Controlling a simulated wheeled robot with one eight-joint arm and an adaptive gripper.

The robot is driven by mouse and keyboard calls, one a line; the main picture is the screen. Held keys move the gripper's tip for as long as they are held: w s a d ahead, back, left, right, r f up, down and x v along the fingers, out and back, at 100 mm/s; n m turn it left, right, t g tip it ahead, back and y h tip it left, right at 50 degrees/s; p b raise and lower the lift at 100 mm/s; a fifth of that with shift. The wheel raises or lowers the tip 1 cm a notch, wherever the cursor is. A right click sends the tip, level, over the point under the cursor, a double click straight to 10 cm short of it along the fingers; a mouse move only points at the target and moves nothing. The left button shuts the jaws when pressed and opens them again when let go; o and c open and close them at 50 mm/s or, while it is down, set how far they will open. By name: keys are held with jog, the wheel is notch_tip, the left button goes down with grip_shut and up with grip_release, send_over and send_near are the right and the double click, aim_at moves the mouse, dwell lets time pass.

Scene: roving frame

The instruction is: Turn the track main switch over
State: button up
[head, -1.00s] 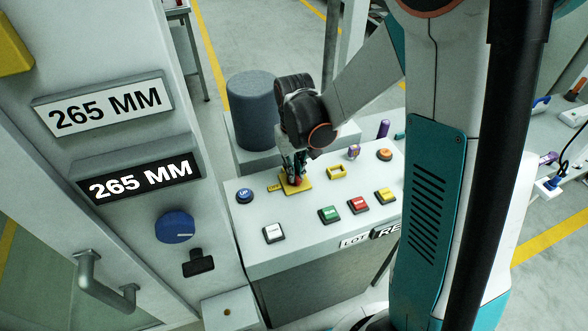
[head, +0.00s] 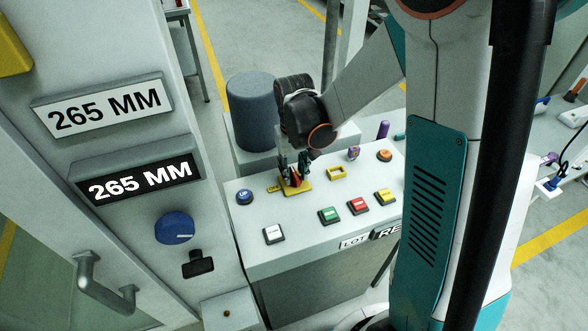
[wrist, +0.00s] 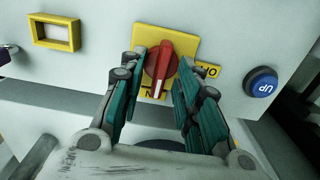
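The track main switch is a red rotary handle (wrist: 161,68) on a yellow plate (wrist: 180,26). In the wrist view the handle stands nearly upright in the picture, its lower end near a partly hidden label ending in N. A yellow OFF label (wrist: 208,71) is at the right. My gripper (wrist: 162,68) is open, with one teal finger on each side of the handle. A gap shows between handle and fingers. In the head view the gripper (head: 291,168) is down at the yellow plate (head: 297,188) and partly hides the handle.
A blue UP button (head: 244,196) is left of the switch. An empty yellow frame (head: 337,173) is right of it. White, green (head: 329,215), red and yellow buttons line the front. A dark grey cylinder (head: 251,112) stands behind the panel.

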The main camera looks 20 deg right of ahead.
aim_at(294, 172)
notch_tip(294, 172, up, 12)
dwell(0.6)
jog(key=s+r+t+b, duration=0.1)
jog(key=s+r+t, duration=0.1)
jog(key=s, duration=0.5)
jog(key=s+r+t+b, duration=0.1)
jog(key=s+r+t, duration=0.1)
jog(key=s+t, duration=0.3)
jog(key=s, duration=0.3)
jog(key=shift+s+r, duration=0.15)
jog(key=shift+s, duration=0.05)
notch_tip(294, 172, up, 12)
jog(key=w+p, duration=0.1)
jog(key=p, duration=1.1)
jog(key=shift+w, duration=0.35)
